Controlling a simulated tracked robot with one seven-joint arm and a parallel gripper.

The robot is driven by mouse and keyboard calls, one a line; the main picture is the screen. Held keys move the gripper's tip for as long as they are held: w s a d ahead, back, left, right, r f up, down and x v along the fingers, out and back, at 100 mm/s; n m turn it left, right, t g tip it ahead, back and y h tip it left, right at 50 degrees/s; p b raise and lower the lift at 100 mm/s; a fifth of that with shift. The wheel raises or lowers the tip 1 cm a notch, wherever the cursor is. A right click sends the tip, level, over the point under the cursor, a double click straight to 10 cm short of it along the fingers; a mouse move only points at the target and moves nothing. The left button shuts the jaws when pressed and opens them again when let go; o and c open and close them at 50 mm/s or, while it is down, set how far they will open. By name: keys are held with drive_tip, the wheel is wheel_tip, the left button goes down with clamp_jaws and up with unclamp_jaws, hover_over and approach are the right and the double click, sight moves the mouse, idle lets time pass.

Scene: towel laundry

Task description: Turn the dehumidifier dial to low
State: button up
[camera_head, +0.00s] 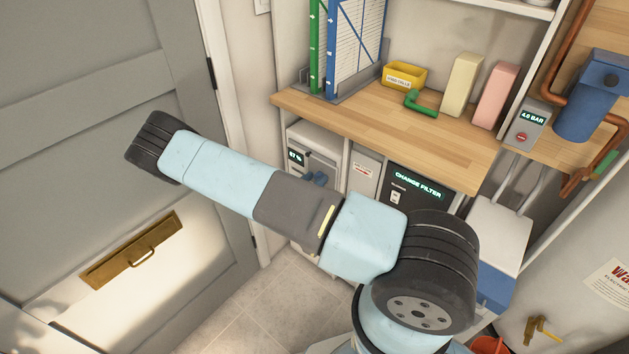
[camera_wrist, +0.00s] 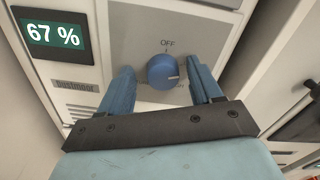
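The dehumidifier's blue dial (camera_wrist: 163,71) sits on a grey panel (camera_wrist: 125,20) in the wrist view, below an OFF label. A pale mark on the dial points to the right and slightly down. Other small lettering under the dial is mostly hidden and not readable. My gripper (camera_wrist: 160,66) is open, with one blue finger on each side of the dial. A gap shows on both sides, so neither finger visibly touches it. The dehumidifier's display (camera_wrist: 55,35) reads 67 %. In the head view the dehumidifier (camera_head: 311,141) stands under the wooden counter, partly behind my arm.
The wooden counter (camera_head: 390,125) overhangs the dehumidifier. A dark CHANGE FILTER panel (camera_head: 425,187) is to its right. A grey door (camera_head: 90,100) stands at the left. Tiled floor (camera_head: 262,310) is clear below my arm.

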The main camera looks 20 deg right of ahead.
drive_tip(key=shift+s, duration=0.1)
drive_tip(key=v, duration=1.3)
drive_tip(key=shift+a, duration=0.3)
drive_tip(key=shift+s, duration=0.15)
